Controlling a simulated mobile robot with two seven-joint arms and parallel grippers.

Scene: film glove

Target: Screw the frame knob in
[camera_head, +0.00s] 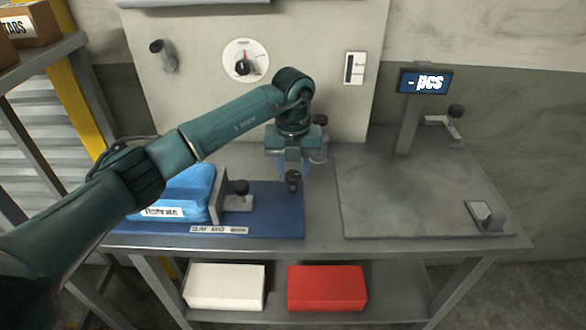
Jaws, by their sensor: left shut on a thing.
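My left gripper (293,169) reaches in from the left and points down over the right part of a blue base plate (270,222). It is shut on a small black knob (293,181) at its fingertips. I cannot tell whether the knob touches the plate or a thread. A second black knob (240,187) stands on a grey bracket (237,204) beside a blue block (188,187) on the plate. Which knob is the frame knob is not marked. My right gripper is not in view.
A grey platform (390,211) on the right carries a display post (408,130) and small clamps at its corners. A dial (245,61) is on the panel behind. A white box (225,287) and a red box (327,288) sit on the lower shelf. The platform's middle is clear.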

